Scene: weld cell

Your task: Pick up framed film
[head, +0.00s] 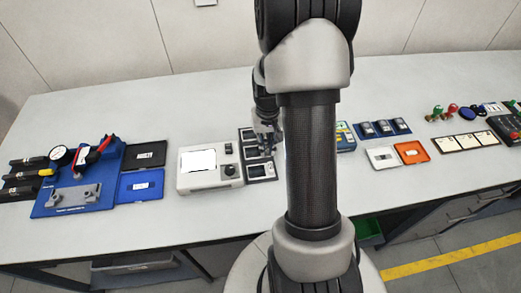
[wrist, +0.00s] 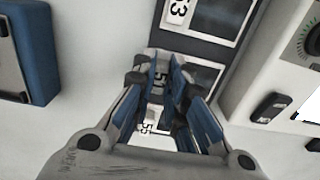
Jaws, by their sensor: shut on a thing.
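My gripper (wrist: 163,85) has its blue-padded fingers close together around a small light piece with a black-and-white number label, the framed film (wrist: 158,78). The fingers hide most of it. It is over a dark rack (wrist: 185,45) with several film slots; I cannot tell whether it is clear of the rack. Another film labelled 53 (wrist: 178,10) lies in the rack, and a label 55 shows low between the fingers. In the head view my gripper (head: 266,143) is at the rack (head: 262,181), partly hiding its middle slots.
A white device with a bright screen (head: 210,162) stands close left of the rack. Blue and black trays and a blue fixture (head: 75,200) are farther left. To the right, beyond my arm, are a white tray (head: 383,166), an orange tray (head: 411,152) and stamps.

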